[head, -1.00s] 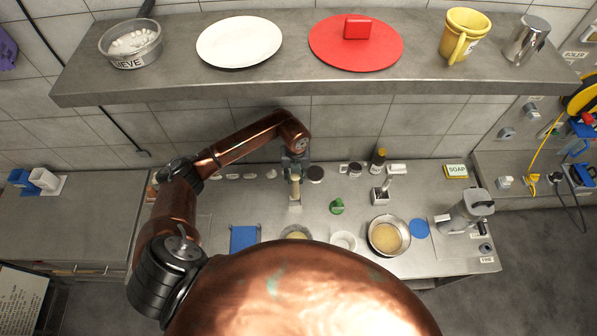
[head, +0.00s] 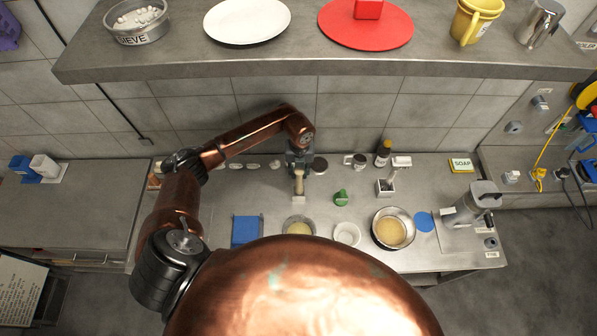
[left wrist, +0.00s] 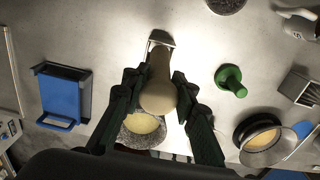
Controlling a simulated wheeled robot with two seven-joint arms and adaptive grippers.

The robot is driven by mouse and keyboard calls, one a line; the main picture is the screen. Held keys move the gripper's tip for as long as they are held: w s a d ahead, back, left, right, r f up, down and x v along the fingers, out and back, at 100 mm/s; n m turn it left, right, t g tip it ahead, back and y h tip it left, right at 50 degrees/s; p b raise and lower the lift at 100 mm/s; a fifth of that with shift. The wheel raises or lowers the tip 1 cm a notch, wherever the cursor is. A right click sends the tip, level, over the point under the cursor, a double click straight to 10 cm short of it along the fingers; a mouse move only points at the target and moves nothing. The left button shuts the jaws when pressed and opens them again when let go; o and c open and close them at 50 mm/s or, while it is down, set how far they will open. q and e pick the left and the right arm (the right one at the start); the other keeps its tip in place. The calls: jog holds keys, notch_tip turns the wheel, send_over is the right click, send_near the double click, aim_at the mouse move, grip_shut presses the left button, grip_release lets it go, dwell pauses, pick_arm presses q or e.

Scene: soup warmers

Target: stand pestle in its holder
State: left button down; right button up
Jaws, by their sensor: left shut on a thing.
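The cream pestle (head: 299,185) is held upright, or nearly so, by my left gripper (head: 298,170) near the back middle of the steel counter. In the left wrist view the two dark fingers (left wrist: 158,92) close on either side of the pestle's rounded end (left wrist: 158,98). A pale block (head: 299,200), which looks like the holder, is right at the pestle's lower end. In the left wrist view a square metal rim (left wrist: 160,38) shows at the pestle's far end. I cannot tell whether the pestle is inside it. My right gripper is not in view.
A bowl of yellow food (head: 299,227) stands in front of the pestle, with a white bowl (head: 347,234) and a larger pan (head: 393,228) to its right. A green object (head: 342,197) is close on the right. A blue tray (head: 246,229) is on the left. A shelf (head: 300,62) overhangs behind.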

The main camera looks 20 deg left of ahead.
aim_at(298, 180)
pick_arm(q)
jog(key=shift+s+f+b, duration=0.2)
jog(key=shift+f+b, duration=0.2)
jog(key=shift+f, duration=0.2)
jog(key=shift+f+b, duration=0.45)
jog(key=shift+f, duration=0.15)
jog(key=shift+w+f+b, duration=0.1)
jog(key=shift+f+b, duration=0.5)
jog(key=shift+f, duration=0.6)
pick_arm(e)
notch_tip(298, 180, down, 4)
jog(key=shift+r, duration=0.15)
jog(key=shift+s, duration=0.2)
pick_arm(q)
jog(key=shift+f+b, duration=0.25)
jog(key=shift+b, duration=0.15)
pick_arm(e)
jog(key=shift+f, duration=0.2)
pick_arm(q)
jog(key=c, duration=1.5)
grip_release()
jog(key=shift+o, duration=0.2)
